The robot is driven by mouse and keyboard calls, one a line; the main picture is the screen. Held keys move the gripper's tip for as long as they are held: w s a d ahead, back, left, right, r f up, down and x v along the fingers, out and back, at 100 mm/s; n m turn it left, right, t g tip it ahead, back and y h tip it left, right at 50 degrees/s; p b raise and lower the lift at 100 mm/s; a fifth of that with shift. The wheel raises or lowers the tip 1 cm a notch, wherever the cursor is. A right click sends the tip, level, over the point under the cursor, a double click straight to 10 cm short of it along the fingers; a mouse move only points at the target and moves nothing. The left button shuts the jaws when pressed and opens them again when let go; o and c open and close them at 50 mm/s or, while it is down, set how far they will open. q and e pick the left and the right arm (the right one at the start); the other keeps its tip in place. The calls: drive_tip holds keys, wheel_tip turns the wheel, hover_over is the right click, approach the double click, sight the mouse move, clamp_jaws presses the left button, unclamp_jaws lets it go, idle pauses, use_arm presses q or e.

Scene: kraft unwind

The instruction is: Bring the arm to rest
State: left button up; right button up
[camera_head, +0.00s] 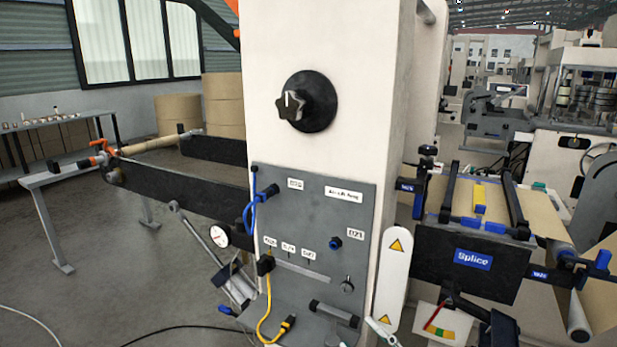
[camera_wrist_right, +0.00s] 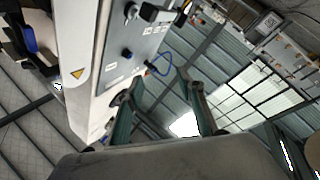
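My right gripper (camera_wrist_right: 165,92) shows in the right wrist view with its two teal fingers spread apart and nothing between them. In the head view only a small pale tip of my right gripper (camera_head: 380,331) shows at the bottom edge, in front of the lower right of the grey panel (camera_head: 313,205). It looks apart from the panel, but the gap is hard to judge. The panel also shows in the right wrist view (camera_wrist_right: 124,52), beyond the fingers at upper left. My left gripper is in neither view.
The cream machine column (camera_head: 330,45) bears a black knob (camera_head: 307,101). Blue and yellow cables (camera_head: 268,300) hang on the panel. A pressure gauge (camera_head: 219,236) is left of it. A black Splice plate (camera_head: 472,262) stands at right. Open floor (camera_head: 120,280) lies at left.

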drive_tip(key=s+d+f+m+g+h, duration=0.2)
drive_tip(key=s+f, duration=0.3)
drive_tip(key=f, duration=0.4)
drive_tip(key=s+d+f+m+g+h, duration=0.2)
drive_tip(key=s+d+f+m+h, duration=0.2)
drive_tip(key=f, duration=0.6)
drive_tip(key=s+d+f+m+g+h, duration=0.1)
drive_tip(key=s+d+f+m+h, duration=0.2)
drive_tip(key=f, duration=0.7)
drive_tip(key=s+m+h, duration=0.1)
drive_tip(key=s+m, duration=0.1)
drive_tip(key=s, duration=0.1)
drive_tip(key=shift+s+d+g, duration=0.2)
drive_tip(key=shift+s+g, duration=0.1)
drive_tip(key=shift+g, duration=0.1)
drive_tip(key=c, duration=0.3)
drive_tip(key=shift+d, duration=0.1)
